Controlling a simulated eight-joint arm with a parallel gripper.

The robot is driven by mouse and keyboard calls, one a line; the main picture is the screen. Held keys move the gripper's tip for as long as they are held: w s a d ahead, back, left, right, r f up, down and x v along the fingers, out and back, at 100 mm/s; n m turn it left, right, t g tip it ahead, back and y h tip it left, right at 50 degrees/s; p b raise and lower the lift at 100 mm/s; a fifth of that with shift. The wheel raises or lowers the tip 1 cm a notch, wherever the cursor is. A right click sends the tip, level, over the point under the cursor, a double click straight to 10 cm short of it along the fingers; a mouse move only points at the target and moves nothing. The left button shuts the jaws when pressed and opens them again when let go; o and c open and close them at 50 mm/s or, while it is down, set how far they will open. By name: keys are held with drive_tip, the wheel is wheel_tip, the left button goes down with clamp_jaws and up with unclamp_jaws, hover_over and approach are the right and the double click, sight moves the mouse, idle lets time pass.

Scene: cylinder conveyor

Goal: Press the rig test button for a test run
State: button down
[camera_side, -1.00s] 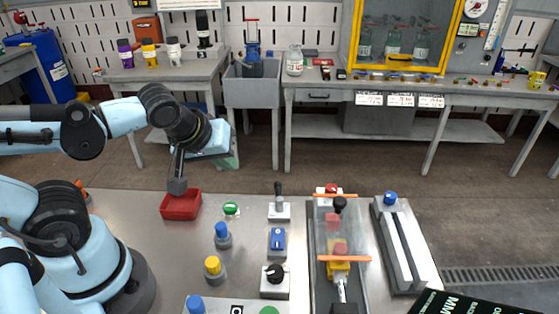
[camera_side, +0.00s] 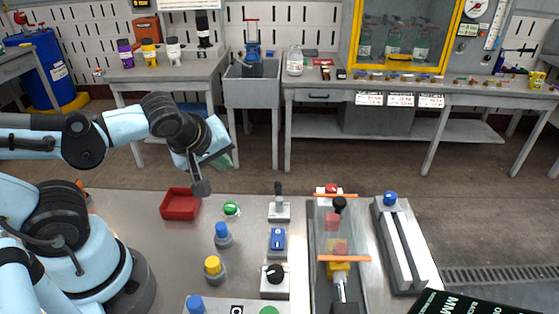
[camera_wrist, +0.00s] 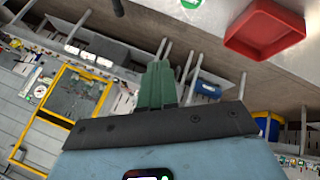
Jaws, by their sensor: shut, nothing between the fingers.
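My gripper (camera_side: 201,188) is shut and empty, pointing down above the table at the right edge of the red tray. Its closed fingers (camera_wrist: 157,85) show in the wrist view. A green button (camera_side: 231,208) lies low on the table to the right of and nearer than the fingertips; what seems to be it shows at the top edge of the wrist view (camera_wrist: 191,3). A red button (camera_side: 332,189) sits at the far end of the conveyor rig, and a blue button (camera_side: 390,198) on a grey rail. No readable label tells which is the rig test button.
The red tray (camera_side: 180,204) is empty. A blue-topped post (camera_side: 222,234), a yellow-topped post (camera_side: 213,269), a lever (camera_side: 279,207), a blue switch (camera_side: 277,240) and a black knob (camera_side: 274,275) stand nearer. The conveyor (camera_side: 338,235) has orange bars and a clear cover.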

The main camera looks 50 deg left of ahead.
sight(228, 207)
drive_tip(key=shift+f, duration=4.2)
drive_tip(key=shift+r, duration=2.45)
wheel_tip(228, 207, up, 5)
drive_tip(key=w+d+m+h, duration=0.1)
drive_tip(key=d+m+h, duration=0.1)
drive_tip(key=m, duration=1.2)
drive_tip(key=shift+d+r+h, duration=0.15)
drive_tip(key=shift+d+h, duration=0.25)
drive_tip(key=shift+h, duration=0.2)
drive_tip(key=shift+w, duration=0.1)
